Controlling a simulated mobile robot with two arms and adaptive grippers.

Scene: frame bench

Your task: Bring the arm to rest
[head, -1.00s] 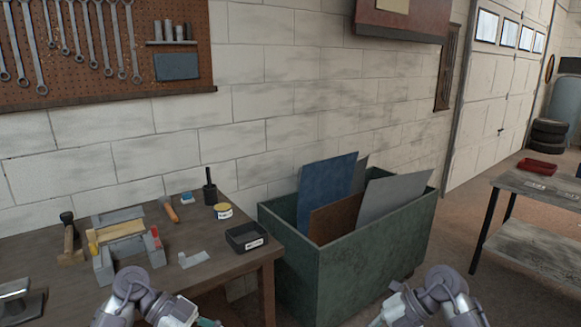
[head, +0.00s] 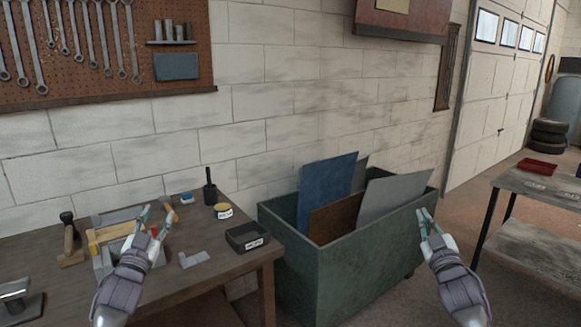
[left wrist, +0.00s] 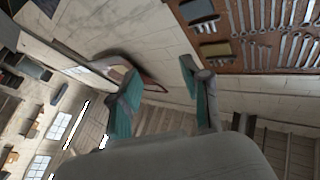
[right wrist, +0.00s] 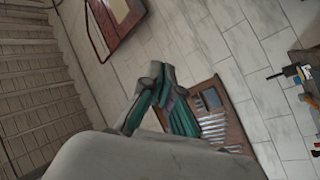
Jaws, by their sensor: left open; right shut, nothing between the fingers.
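My left gripper (head: 152,220) is open and empty, raised in front of the workbench in the head view. Its parted teal fingers (left wrist: 160,100) show in the left wrist view with nothing between them. It overlaps the grey and yellow frame (head: 105,232) on the bench and hides part of it. I cannot tell how high above the bench it is. My right gripper (head: 428,222) is shut and empty, in front of the right end of the green bin (head: 330,260). Its closed fingers also show in the right wrist view (right wrist: 160,98).
The wooden workbench (head: 200,276) holds a mallet (head: 69,240), a grey angled plate (head: 194,259), a black tray (head: 247,236) and a round tin (head: 223,211). The bin holds upright sheets. A second table (head: 535,205) with a red tray (head: 538,169) stands at the right.

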